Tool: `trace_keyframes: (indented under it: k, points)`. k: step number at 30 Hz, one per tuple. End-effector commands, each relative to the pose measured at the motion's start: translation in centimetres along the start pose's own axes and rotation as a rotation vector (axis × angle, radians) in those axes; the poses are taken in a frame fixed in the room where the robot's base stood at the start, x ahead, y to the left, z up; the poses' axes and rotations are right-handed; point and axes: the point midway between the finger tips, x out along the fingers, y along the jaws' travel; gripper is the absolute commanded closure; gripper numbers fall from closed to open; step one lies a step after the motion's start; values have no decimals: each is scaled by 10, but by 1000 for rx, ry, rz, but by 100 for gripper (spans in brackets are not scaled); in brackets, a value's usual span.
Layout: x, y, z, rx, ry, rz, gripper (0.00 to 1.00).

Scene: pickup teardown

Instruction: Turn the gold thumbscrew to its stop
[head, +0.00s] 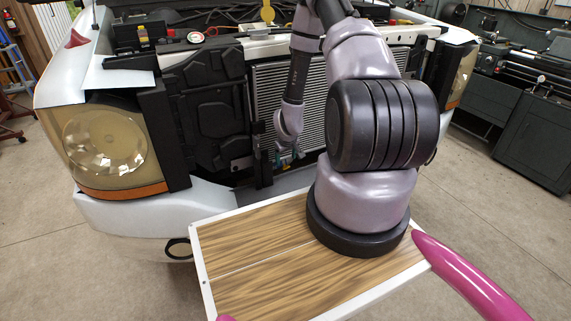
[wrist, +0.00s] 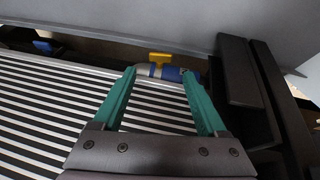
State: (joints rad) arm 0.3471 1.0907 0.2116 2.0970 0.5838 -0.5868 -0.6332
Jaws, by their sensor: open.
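In the wrist view, the gold thumbscrew (wrist: 160,57) is a small yellow T-shaped piece standing on a pipe-like fitting (wrist: 146,69) with a blue band (wrist: 172,74). It lies just beyond the radiator's edge. My gripper (wrist: 159,74) has two teal fingers spread apart, with nothing held between them. The thumbscrew appears in line with the gap, just past the fingertips; I cannot tell the exact distance. In the head view, my gripper (head: 288,158) is low in front of the radiator, small and partly shadowed, and the thumbscrew cannot be made out there.
The striped radiator (wrist: 50,105) fills the lower left of the wrist view. Black brackets (wrist: 248,85) stand close on the right. A grey panel (wrist: 120,22) runs behind the fitting. In the head view, a headlight (head: 105,140) is at left.

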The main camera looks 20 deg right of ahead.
Motion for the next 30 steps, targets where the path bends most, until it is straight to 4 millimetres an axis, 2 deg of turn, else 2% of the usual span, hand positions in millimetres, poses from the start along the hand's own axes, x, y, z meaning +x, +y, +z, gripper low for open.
trace_keyframes:
  k: [3,7,12,19,20,21,25,30]
  points:
    - [22,0,1,2,-1,-1,25]
    - [36,0,0,1,0,0,25]
    - [45,0,0,0,0,0,25]
    - [45,0,0,0,1,0,25]
    - [45,0,0,-1,1,0,33]
    - [45,0,0,0,1,0,48]
    - [45,0,0,-1,1,0,98]
    - [45,1,0,5,1,-10,100]
